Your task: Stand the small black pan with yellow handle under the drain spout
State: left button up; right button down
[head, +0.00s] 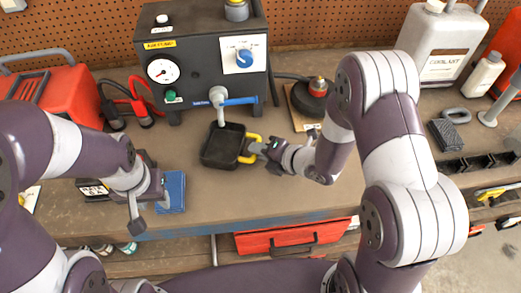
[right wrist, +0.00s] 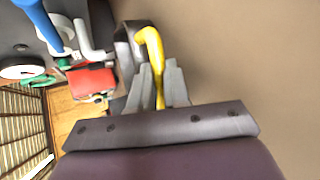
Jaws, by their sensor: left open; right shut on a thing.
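The small black pan (head: 223,145) is at the middle of the bench, just below the drain spout (head: 217,97) of the grey machine. Its yellow handle (head: 252,149) points right. My right gripper (head: 262,149) is shut on the handle; in the right wrist view the yellow handle (right wrist: 153,60) runs between the fingers (right wrist: 160,85). I cannot tell whether the pan rests on the bench or hangs just above it. The spout has a blue lever (head: 240,101). My left gripper (head: 135,215) is open over the bench at left, apart from the pan.
The grey machine (head: 200,65) with gauge and blue knob stands behind the pan. A blue cloth or pad (head: 172,190) lies by my left gripper. A red toolbox (head: 60,90) is at left. A coolant jug (head: 440,45) stands at back right. The bench front centre is clear.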

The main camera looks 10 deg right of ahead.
jog(key=c, duration=1)
grip_release()
jog(key=shift+s+r, duration=0.1)
jog(key=shift+c, duration=0.2)
jog(key=s+d+r+m+h, duration=0.1)
jog(key=s+d+r, duration=0.1)
jog(key=d, duration=0.1)
jog(key=s+d+r+m+h, duration=0.1)
jog(key=s+d+r+m, duration=0.1)
jog(key=d, duration=0.2)
jog(key=s+d+r+m+h+p, duration=0.1)
jog(key=s+d+r+m, duration=0.1)
jog(key=d, duration=0.1)
jog(key=shift+d, duration=0.35)
jog(key=s+r+m+g+h, duration=0.1)
jog(key=s+m+g, duration=0.1)
jog(key=m, duration=0.6)
jog(key=s+r+m+g+h, duration=0.1)
jog(key=s+m+g+h, duration=0.1)
jog(key=m, duration=0.6)
jog(key=s+d+m+g+h+p, duration=0.1)
jog(key=s+m+g+h, duration=0.1)
jog(key=m, duration=0.6)
jog(key=shift+s+r+g, duration=0.2)
jog(key=shift+s+g, duration=0.1)
jog(key=shift+s, duration=0.25)
jog(key=shift+s+r+g, duration=0.2)
jog(key=shift+s+g, duration=0.1)
jog(key=shift+s, duration=0.25)
